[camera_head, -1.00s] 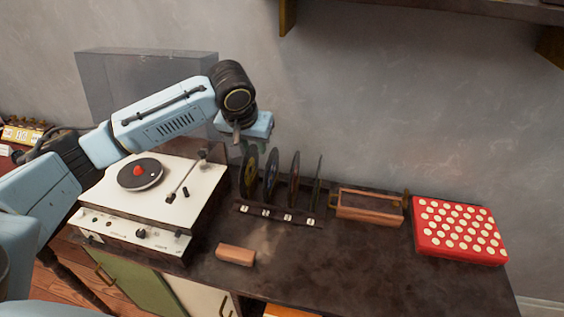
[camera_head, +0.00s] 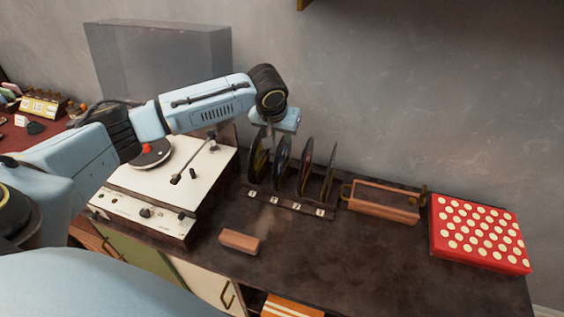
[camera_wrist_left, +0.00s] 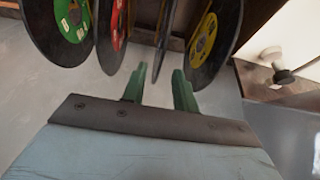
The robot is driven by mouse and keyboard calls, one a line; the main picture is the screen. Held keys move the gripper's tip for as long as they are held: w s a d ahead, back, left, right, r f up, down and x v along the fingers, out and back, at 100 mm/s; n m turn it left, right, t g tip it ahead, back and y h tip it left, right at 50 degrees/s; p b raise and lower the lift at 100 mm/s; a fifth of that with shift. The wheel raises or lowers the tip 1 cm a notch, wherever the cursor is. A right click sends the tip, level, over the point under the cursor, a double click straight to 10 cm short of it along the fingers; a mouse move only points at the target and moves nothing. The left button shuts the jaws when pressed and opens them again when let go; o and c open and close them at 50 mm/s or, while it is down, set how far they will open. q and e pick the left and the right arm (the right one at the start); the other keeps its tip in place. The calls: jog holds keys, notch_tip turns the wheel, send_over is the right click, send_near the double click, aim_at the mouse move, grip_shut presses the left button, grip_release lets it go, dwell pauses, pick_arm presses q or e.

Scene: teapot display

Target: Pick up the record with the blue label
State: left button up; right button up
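Several black records stand upright in a dark slotted rack (camera_head: 290,205) in the head view. In the left wrist view they show a green label (camera_wrist_left: 72,20), a red label (camera_wrist_left: 119,22) and a yellow label (camera_wrist_left: 203,38). Between red and yellow, one record (camera_wrist_left: 164,40) is nearly edge-on and its label is hidden. No blue label can be made out. My left gripper (camera_head: 270,138) is above and behind the left end of the rack. Its green fingers (camera_wrist_left: 158,85) are apart with nothing between them, close to the edge-on record. My right gripper is out of view.
A white record player (camera_head: 150,190) stands left of the rack, with a clear cover (camera_head: 160,60) behind it. A wooden holder (camera_head: 383,205) and a red box with cream dots (camera_head: 480,232) are to the right. A wooden block (camera_head: 239,241) lies in front; the front counter is mostly free.

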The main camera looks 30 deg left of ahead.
aim_at(282, 139)
pick_arm(q)
jog(key=x, duration=0.3)
jog(key=shift+w+d+f, duration=0.1)
jog(key=shift+f, duration=0.15)
grip_shut()
